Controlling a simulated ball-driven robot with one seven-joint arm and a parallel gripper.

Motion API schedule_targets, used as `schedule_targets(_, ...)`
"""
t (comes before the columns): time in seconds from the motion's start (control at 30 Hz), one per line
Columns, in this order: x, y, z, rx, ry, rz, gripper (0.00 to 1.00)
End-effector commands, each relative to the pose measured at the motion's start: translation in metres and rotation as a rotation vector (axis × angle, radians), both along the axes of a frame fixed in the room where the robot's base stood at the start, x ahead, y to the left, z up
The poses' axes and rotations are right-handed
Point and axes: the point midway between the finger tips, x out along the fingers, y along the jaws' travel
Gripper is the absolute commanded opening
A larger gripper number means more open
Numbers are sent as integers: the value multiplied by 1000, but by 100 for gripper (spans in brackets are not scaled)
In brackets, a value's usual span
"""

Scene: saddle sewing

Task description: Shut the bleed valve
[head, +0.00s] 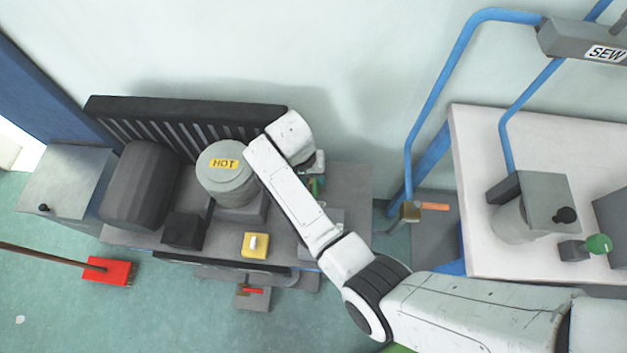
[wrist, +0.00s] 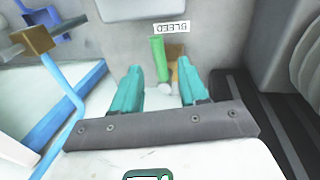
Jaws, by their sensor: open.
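The bleed valve shows in the wrist view as a green lever handle (wrist: 158,58) beside a brass-coloured body, under a white BLEED label (wrist: 172,27) that reads upside down. The handle runs up and down the picture. My gripper (wrist: 160,78) is open, with one teal finger on each side of the handle's lower part in the picture. The fingers look apart from the handle; the depth between them is hard to tell. In the head view my arm hides most of the valve, and only a bit of green (head: 316,186) shows past the wrist.
A grey tank marked HOT (head: 226,172) stands left of my arm, with a yellow switch box (head: 255,245) in front. To the right are a brass valve with an orange handle (head: 432,206) on a blue pipe and a white sewing table (head: 480,160).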

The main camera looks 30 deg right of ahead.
Motion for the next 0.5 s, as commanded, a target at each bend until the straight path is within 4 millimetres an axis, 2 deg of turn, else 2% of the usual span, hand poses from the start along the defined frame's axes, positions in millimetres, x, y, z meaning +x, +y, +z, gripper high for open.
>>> schedule_targets(0.2,-3,-4,-24,0,2,-1,43)
schedule_targets(0.5,-3,-5,-30,0,0,-1,43)
